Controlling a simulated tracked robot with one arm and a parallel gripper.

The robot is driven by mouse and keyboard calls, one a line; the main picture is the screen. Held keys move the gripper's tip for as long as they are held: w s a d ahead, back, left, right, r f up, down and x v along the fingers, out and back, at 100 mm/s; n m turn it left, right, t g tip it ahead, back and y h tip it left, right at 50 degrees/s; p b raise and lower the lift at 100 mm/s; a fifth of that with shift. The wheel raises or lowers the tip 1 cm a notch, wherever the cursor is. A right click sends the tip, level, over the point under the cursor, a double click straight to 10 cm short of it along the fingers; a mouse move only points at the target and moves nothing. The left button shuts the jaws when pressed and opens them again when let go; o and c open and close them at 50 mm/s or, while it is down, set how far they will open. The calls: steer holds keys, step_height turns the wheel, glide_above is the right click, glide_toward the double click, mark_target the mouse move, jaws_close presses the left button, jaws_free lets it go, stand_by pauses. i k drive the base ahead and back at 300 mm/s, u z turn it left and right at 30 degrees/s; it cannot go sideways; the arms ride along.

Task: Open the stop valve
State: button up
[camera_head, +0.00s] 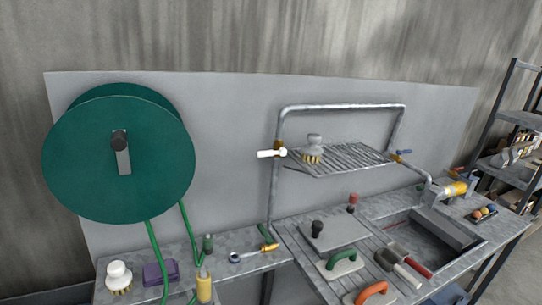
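A grey pipe (340,107) arches over the bench in front of a grey back panel. On its left leg is a brass valve fitting (279,148) with a white lever (267,154) pointing left, roughly level. On its right side, by the wire rack, is another brass fitting (396,158) with a blue handle (404,152), also roughly level. I cannot tell which of the two is the stop valve, nor whether either is open. My gripper is not in view.
A green hose reel (118,155) hangs at left, its green hose (153,248) running down to the bench. A wire rack (345,159) holds a brush (313,150). The metal bench (258,240) carries brushes, green and orange handled tools and a sink (420,240). Shelves (515,110) stand at right.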

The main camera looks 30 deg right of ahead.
mark_target(282, 151)
steer(key=k, duration=0.6)
steer(key=z, duration=0.4)
steer(key=i, duration=1.4)
steer(key=z, duration=0.2)
